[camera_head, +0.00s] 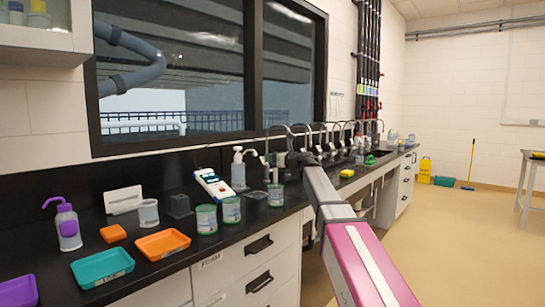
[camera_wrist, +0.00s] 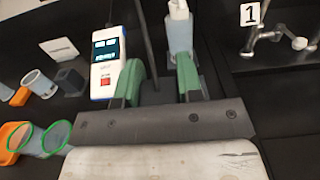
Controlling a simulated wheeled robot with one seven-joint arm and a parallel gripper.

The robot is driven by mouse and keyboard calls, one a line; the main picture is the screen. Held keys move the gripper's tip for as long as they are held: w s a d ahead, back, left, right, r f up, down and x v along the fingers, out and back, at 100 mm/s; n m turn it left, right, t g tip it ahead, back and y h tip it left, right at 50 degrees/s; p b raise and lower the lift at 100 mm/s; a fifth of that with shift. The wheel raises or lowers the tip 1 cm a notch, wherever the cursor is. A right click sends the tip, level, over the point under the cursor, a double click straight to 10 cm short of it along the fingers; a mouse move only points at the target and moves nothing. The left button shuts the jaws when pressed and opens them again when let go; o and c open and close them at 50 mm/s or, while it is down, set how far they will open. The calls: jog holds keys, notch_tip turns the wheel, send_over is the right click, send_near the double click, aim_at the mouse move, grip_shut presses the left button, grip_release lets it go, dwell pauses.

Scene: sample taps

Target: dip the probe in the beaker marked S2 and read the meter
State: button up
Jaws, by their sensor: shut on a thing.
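The meter (camera_head: 213,185) is a white and blue handheld unit lying on the black bench; the wrist view shows its lit display and red button (camera_wrist: 105,80), figures too small to read. My gripper (camera_head: 271,172) is above the bench, right of the meter. In the wrist view its green fingers (camera_wrist: 160,85) are shut on the probe, a dark rod (camera_wrist: 148,40) between them. Three green-banded beakers stand near the bench's front edge: a left one (camera_head: 206,219), a middle one (camera_head: 231,210) and a right one (camera_head: 276,196), just below my gripper. Their markings are unreadable; the probe tip is hidden.
A clear soap bottle (camera_head: 238,170) stands behind the gripper. To the left are a dark open box (camera_head: 179,206), a clear cup (camera_head: 148,213), an orange tray (camera_head: 163,245), a teal tray (camera_head: 102,268) and a purple-capped wash bottle (camera_head: 68,228). Several taps (camera_head: 310,135) line the bench beyond.

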jog(key=shift+f, duration=2.75)
jog(key=shift+r, duration=0.1)
dwell(0.6)
notch_tip(320, 180, up, 9)
jog(key=shift+r, duration=0.15)
dwell(0.9)
jog(key=shift+r, duration=0.1)
dwell(0.4)
jog(key=shift+r, duration=1.4)
